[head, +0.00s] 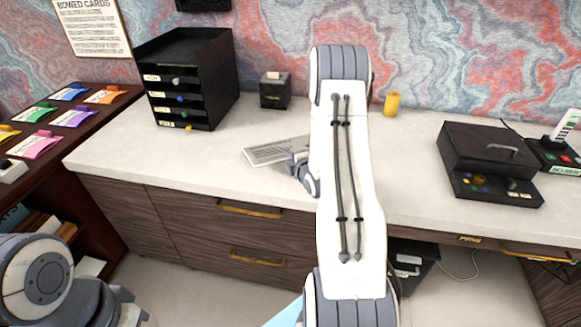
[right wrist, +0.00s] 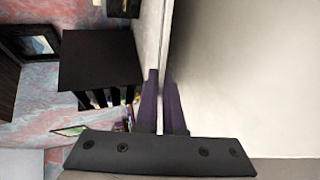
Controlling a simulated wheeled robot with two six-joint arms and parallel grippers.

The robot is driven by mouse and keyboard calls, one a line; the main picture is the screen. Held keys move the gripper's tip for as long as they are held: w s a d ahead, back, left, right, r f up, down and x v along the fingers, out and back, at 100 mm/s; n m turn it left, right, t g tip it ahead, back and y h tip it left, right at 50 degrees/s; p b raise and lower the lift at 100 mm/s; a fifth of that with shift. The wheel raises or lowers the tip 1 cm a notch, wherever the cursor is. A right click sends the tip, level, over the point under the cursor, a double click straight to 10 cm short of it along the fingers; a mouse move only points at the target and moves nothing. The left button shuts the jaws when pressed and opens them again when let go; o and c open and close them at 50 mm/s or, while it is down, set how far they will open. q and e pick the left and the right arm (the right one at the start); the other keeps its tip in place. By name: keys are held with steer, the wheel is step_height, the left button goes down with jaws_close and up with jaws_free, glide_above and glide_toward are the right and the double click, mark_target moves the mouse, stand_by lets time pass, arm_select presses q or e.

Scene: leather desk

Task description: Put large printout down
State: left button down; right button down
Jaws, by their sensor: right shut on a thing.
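The large printout (head: 268,151) is a pale sheet with printed lines. It shows low over or against the desk top in the head view, left of my right forearm, which hides part of it. My right gripper (head: 296,156) is shut on its right end. In the right wrist view the purple fingers (right wrist: 167,105) close on the edge of a broad pale surface, which looks like the printout (right wrist: 245,70). I cannot tell whether the sheet touches the desk. Only a part of my left arm shows at lower left; its gripper is out of view.
The pale desk top (head: 215,160) has free room left of the sheet. A black drawer unit (head: 190,75) and small black box (head: 275,92) stand behind. A yellow cylinder (head: 391,103) and black box (head: 490,160) are to the right. Coloured cards (head: 72,117) lie on a dark side table.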

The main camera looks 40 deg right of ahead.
steer(key=shift+f, duration=0.4)
arm_select(q)
steer(key=shift+f, duration=0.45)
arm_select(e)
steer(key=c, duration=1.2)
jaws_free()
arm_select(q)
steer(key=shift+r, duration=0.15)
arm_select(e)
steer(key=shift+v, duration=4.05)
